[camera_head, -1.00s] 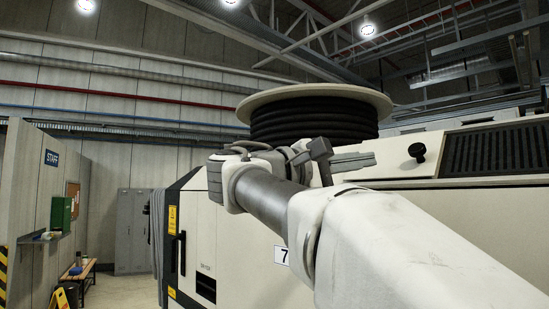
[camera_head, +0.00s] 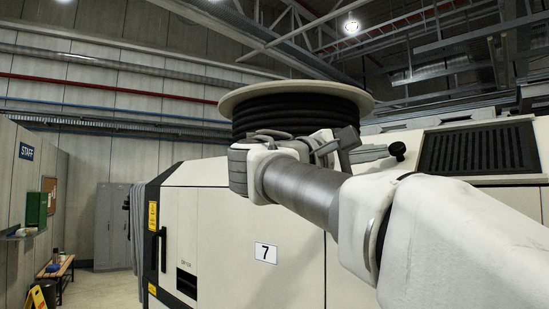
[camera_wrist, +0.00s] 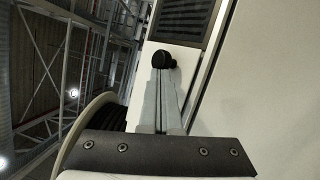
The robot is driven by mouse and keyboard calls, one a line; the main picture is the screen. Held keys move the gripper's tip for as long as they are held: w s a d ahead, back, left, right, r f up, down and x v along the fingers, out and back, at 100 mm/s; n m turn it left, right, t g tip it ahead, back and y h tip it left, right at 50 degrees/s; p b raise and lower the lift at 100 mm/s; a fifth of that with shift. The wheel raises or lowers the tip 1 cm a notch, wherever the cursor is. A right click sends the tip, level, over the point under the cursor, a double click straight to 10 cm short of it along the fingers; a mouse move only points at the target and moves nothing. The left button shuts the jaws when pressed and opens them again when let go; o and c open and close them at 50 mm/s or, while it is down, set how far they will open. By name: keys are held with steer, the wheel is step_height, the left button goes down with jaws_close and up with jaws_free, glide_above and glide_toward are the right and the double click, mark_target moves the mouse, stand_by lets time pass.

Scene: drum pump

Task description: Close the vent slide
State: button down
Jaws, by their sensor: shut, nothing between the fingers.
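The vent is a dark slatted grille (camera_head: 478,147) on the sloping top of the cream machine. A round black knob (camera_head: 397,150) stands just left of the grille; I take it as the vent slide's handle. In the wrist view the knob (camera_wrist: 163,58) is right at the fingertips and the grille (camera_wrist: 184,20) lies beyond it. My gripper (camera_head: 385,152) is shut and empty, its pale fingers together and pointing at the knob from the left. In the wrist view my gripper (camera_wrist: 163,72) overlaps the knob's lower edge; I cannot tell whether they touch.
A large reel of black hose (camera_head: 295,108) stands behind my wrist, close to it. The cream machine body (camera_head: 225,225) with a number 7 label fills the space below my arm. A bench (camera_head: 55,275) and grey lockers stand far left. There is open air above the grille.

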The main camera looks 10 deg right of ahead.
steer(key=s+d+b, duration=0.6)
steer(key=s+d, duration=0.4)
steer(key=s, duration=0.4)
steer(key=shift+d, duration=0.2)
